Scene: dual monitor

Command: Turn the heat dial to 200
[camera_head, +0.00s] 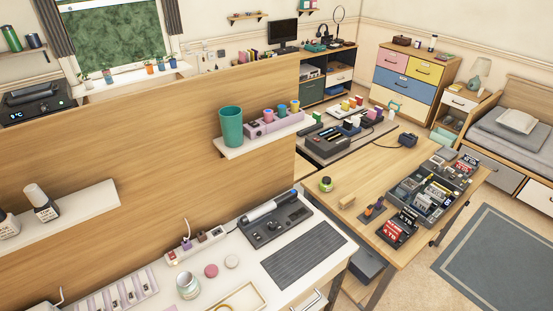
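No dial marked for heat can be made out for certain in the head view. A dark grey station (268,229) with small controls sits on the white desk. A white and blue handheld tool (272,206) rests along its back edge. A black appliance (37,103) with a small lit display stands at the far left. Its display seems to read 0°C. The numbers and markings on both devices are too small to read. Neither of my grippers is in view.
The white desk (245,268) also holds a power strip (198,247), small jars and a dark grey mat (304,254). A wooden partition (120,120) with shelves rises behind it. A wooden table (385,160) with boxes stands to the right. Floor shows at the lower right.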

